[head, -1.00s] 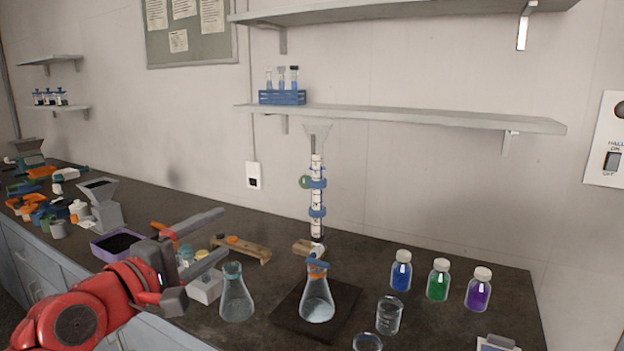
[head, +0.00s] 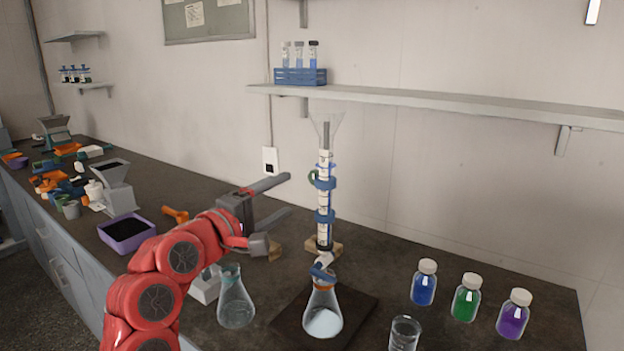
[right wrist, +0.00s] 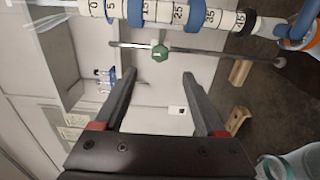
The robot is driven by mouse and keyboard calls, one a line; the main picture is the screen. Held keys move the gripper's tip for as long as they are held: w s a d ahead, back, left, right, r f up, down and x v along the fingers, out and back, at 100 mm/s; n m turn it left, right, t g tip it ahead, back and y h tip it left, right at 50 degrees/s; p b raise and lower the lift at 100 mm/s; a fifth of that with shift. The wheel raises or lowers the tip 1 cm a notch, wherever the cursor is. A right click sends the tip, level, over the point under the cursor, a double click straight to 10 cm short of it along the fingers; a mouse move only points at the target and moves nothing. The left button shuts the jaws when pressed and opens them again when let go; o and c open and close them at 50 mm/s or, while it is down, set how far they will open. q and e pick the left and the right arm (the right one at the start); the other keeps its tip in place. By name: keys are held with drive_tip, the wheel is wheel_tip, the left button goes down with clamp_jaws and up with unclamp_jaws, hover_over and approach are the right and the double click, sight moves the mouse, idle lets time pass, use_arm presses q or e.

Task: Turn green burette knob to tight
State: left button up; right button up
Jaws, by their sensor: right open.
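The green knob (head: 312,177) sits on the left side of the upright burette (head: 324,200), at its upper blue clamp. In the right wrist view the green knob (right wrist: 160,53) is an octagonal piece on a metal rod, just beyond the fingertips and roughly centred between them. The numbered burette tube (right wrist: 180,14) crosses the top there. My right gripper (head: 287,194) is open and empty, to the left of the burette and apart from the knob. Its two fingers (right wrist: 159,74) show spread in the wrist view. My left gripper is not in view.
A flask (head: 322,318) stands under the burette on a dark base plate (head: 360,308). Another flask (head: 236,303) is below my right gripper. A beaker (head: 404,334) and blue, green and purple bottles stand at the right. A shelf (head: 420,101) runs behind.

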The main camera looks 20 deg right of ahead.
sight(313, 179)
drive_tip(key=x, duration=1)
drive_tip(key=shift+d, duration=0.1)
clamp_jaws()
